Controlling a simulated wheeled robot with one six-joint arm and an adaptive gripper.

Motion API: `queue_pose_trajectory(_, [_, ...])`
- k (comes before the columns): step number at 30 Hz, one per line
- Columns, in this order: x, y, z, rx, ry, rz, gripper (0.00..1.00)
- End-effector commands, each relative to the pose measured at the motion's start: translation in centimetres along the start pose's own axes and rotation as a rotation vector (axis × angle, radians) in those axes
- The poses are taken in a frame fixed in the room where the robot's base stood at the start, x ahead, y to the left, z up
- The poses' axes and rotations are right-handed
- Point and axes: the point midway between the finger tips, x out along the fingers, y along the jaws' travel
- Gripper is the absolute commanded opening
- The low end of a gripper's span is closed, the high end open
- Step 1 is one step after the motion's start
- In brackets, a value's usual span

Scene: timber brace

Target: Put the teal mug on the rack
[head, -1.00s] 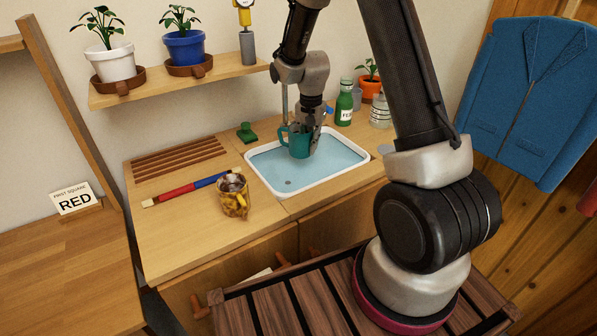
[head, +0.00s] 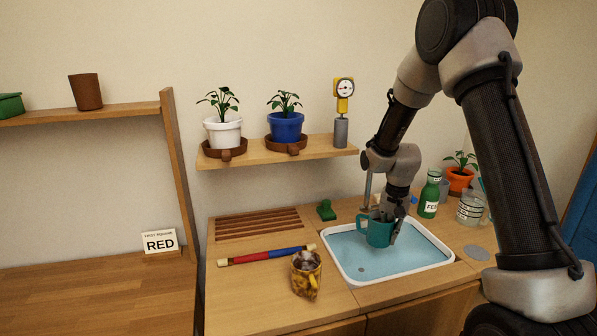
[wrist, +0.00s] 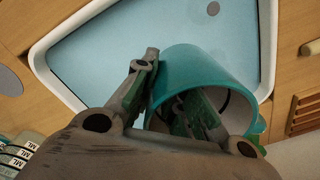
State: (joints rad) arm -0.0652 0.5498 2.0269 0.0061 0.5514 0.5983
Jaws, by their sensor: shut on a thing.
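The teal mug (head: 376,231) is upright over the blue basin of the sink in the head view, its handle toward the left. My gripper (head: 391,222) is shut on the mug's wall from above. In the wrist view the teal mug (wrist: 205,80) shows its open mouth, with one finger of my gripper (wrist: 172,98) inside it and one outside. I cannot tell whether the mug touches the basin floor. The rack (head: 258,225), a slatted brown wooden panel set in the counter left of the sink, is bare.
A green object (head: 326,210) sits behind the sink. A green bottle (head: 429,195) and a glass jar (head: 470,208) stand right. A shelf (head: 270,154) with potted plants hangs above the rack.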

Motion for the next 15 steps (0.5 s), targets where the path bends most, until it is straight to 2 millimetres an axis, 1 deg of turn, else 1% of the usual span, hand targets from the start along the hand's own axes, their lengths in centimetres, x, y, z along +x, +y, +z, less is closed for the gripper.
queue_pose_trajectory(3, [0.5,-0.1,0.5,-0.211,0.004,-0.003,0.0])
queue_pose_trajectory(5, [0.8,-0.3,1.1,-0.319,0.003,-0.002,0.0])
queue_pose_trajectory(8, [1.4,-0.8,2.1,-0.47,0.0,-0.001,0.0])
queue_pose_trajectory(9, [1.8,-1.2,2.9,-0.522,-0.006,0.001,0.0])
queue_pose_trajectory(12, [2.0,-1.8,3.8,-0.54,-0.014,0.005,0.0])
queue_pose_trajectory(15, [2.0,-2.0,3.8,-0.542,-0.014,0.004,0.0])
